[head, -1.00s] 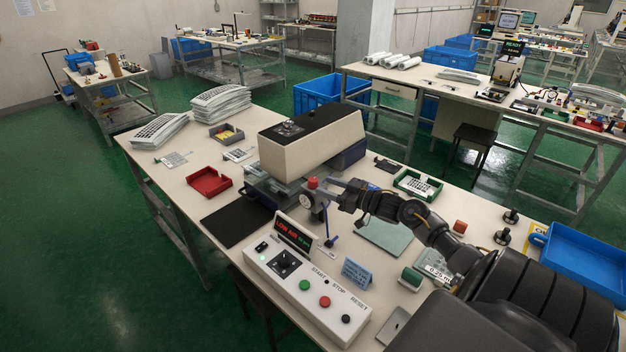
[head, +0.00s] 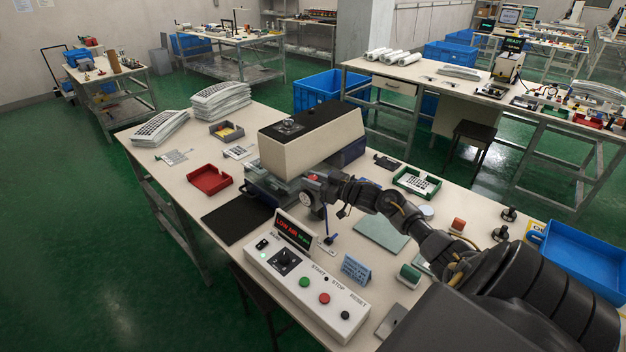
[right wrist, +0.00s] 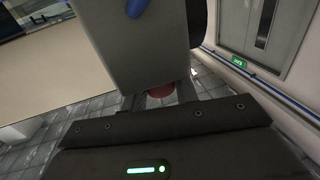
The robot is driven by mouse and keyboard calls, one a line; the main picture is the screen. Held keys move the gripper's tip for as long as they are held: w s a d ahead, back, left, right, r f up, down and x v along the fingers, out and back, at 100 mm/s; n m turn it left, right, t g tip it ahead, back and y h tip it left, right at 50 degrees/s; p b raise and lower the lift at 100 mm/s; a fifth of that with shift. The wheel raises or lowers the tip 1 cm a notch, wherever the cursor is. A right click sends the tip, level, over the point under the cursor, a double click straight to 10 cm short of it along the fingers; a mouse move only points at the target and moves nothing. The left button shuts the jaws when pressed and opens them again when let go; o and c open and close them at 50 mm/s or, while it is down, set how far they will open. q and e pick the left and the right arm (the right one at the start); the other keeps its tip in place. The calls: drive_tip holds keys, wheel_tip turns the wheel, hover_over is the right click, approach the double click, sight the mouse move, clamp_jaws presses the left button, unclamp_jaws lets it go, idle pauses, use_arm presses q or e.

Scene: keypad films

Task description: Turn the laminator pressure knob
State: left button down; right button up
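The laminator (head: 290,150) is a cream and black machine on the near bench. A red knob (head: 312,177) tops the regulator at its right side, above a round gauge (head: 306,199). My right gripper (head: 319,181) is at the knob and partly hides it. In the right wrist view the red knob (right wrist: 160,91) shows between the two fingers (right wrist: 160,98) and about fills the gap. A grey block covers part of it, so I cannot tell whether the fingers grip it. My left gripper is not in view.
A control box (head: 305,290) with buttons and a display (head: 294,232) with red and green text stand in front of the regulator. A red tray (head: 208,180) and black mat (head: 237,221) lie left.

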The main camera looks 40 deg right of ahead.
drive_tip(key=shift+c, duration=1.2)
drive_tip(key=shift+r+m+h+p, duration=0.2)
drive_tip(key=shift+m+h+p, duration=0.15)
drive_tip(key=shift+p, duration=0.3)
drive_tip(key=m+h+p, duration=0.3)
drive_tip(key=h, duration=0.1)
drive_tip(key=shift+t+h+p, duration=0.25)
drive_tip(key=shift+t+p, duration=0.15)
drive_tip(key=shift+m+h, duration=0.35)
drive_tip(key=shift+h, duration=0.25)
drive_tip(key=m+h+p, duration=0.1)
drive_tip(key=m+h, duration=0.1)
drive_tip(key=h, duration=0.1)
drive_tip(key=shift+f+g+h, duration=0.1)
drive_tip(key=shift+g+h, duration=0.2)
drive_tip(key=shift+h, duration=0.1)
drive_tip(key=shift+m+g+h, duration=0.8)
drive_tip(key=shift+m+h, duration=0.6)
drive_tip(key=shift+h, duration=0.5)
drive_tip(key=o, duration=0.9)
drive_tip(key=shift+f, duration=0.1)
